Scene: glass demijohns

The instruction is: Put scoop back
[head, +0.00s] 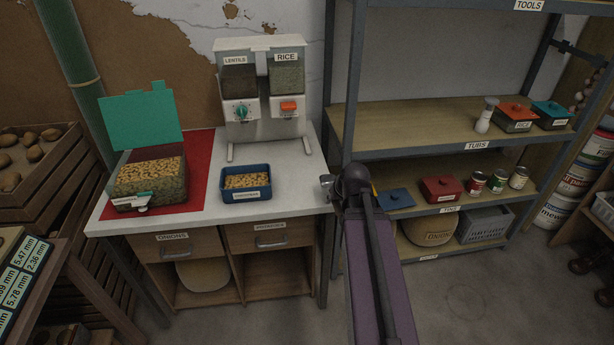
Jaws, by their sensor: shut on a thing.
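My gripper (330,187) is at the end of my purple arm, just off the right edge of the white counter. It is small in the view and partly hidden by my wrist. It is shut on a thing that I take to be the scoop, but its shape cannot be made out. A clear bin (150,185) of nut-like pieces stands on a red mat (205,150) with its green lid (140,118) raised. A blue tub (246,194) with similar contents stands to its right. No other scoop is plainly visible.
A lentils and rice dispenser (262,85) stands at the back of the counter (300,165). The shelving unit (400,130) to the right holds tubs, tins and a blue lid (395,198). Crates stand at the far left. Floor at the lower right is clear.

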